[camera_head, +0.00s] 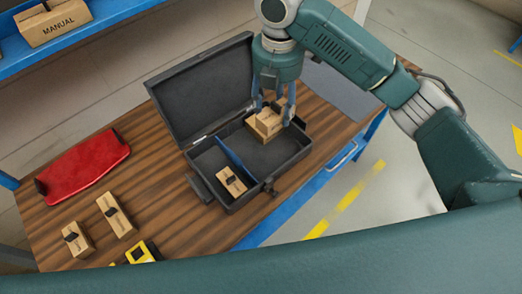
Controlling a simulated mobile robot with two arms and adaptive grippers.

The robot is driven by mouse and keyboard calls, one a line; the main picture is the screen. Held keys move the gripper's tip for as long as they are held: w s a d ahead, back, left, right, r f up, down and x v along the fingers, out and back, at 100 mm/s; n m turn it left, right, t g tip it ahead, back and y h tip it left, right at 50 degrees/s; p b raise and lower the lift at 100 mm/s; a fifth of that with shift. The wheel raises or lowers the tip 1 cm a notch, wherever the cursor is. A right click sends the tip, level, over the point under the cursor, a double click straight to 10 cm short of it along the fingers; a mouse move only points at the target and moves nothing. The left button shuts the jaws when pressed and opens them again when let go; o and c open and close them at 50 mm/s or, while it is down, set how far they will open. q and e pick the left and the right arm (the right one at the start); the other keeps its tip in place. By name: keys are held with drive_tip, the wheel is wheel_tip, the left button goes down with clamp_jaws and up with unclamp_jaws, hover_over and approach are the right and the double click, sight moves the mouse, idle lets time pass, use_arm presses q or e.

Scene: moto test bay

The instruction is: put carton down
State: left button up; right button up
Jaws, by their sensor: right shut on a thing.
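My right gripper (274,110) reaches down over the right compartment of an open black case (237,206). It is shut on a small tan carton (262,127), which is at the back right of that compartment. I cannot tell whether the carton touches the case floor. A blue divider (236,159) splits the case, and another small carton (231,181) lies in the left compartment. The lid (204,87) stands open at the back. My left gripper does not show.
Two more small cartons (116,215) (77,238) lie on the wooden table (165,215) at the left. A red part (85,165) and a yellow device (143,252) are also there. A grey mat (340,90) lies right of the case. A box marked MANUAL (54,22) sits on a blue shelf.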

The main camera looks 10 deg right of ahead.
drive_tip(key=p, duration=0.2)
hover_over(272, 155)
wheel_tip(272, 155, down, 13)
drive_tip(key=shift+f, duration=0.15)
wheel_tip(272, 155, down, 4)
drive_tip(key=shift+f+p, duration=0.1)
drive_tip(key=shift+p, duration=0.3)
drive_tip(key=shift+f, duration=0.25)
drive_tip(key=shift+f, duration=0.1)
drive_tip(key=o, duration=0.9)
wheel_tip(272, 155, up, 12)
drive_tip(key=shift+r+b, duration=0.15)
drive_tip(key=shift+b, duration=0.75)
